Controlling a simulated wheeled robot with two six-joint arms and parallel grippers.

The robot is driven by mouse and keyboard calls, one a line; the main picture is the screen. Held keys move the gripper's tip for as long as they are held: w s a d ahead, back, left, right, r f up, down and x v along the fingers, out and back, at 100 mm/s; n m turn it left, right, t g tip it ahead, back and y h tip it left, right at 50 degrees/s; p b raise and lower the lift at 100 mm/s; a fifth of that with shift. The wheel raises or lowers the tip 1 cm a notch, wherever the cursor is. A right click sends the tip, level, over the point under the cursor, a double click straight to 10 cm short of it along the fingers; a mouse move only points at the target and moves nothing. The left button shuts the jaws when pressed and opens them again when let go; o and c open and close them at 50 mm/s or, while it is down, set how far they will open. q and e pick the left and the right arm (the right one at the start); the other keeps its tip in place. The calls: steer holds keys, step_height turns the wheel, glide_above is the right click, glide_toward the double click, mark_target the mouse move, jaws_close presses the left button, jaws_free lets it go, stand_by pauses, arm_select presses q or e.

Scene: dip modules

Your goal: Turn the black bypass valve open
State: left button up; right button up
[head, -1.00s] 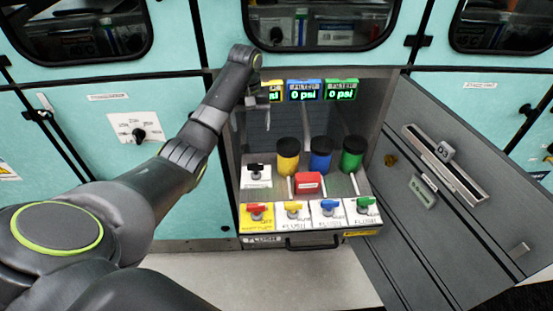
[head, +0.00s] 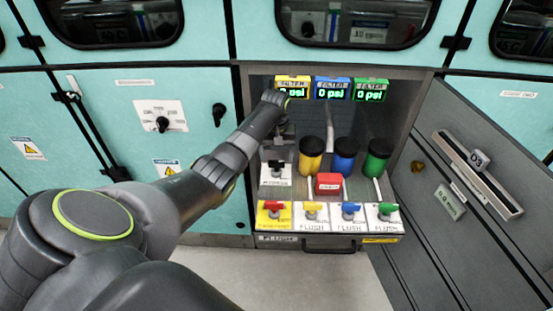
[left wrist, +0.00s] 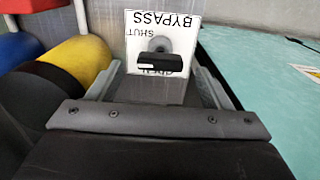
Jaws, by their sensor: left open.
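The black bypass valve (left wrist: 160,62) shows in the left wrist view on a white plate (left wrist: 185,30) marked BYPASS and SHUT; the word at its lower edge is partly covered by the handle. The handle lies crosswise in that picture. In the head view the valve (head: 276,165) is at the left of the cabinet's shelf. My left gripper (left wrist: 160,78) is open, with one finger on each side of the plate and the handle showing between them. In the head view the gripper (head: 277,148) is just above the valve, partly hidden by my arm. My right gripper is not in view.
Yellow (head: 311,160), blue (head: 345,157) and green (head: 378,158) filters stand right of the valve, with a red block (head: 328,184) before them. Several coloured flush valves line the front. An open grey door (head: 465,190) is at the right.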

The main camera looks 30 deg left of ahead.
mark_target(276, 167)
arm_select(q)
steer(key=shift+f, duration=1.2)
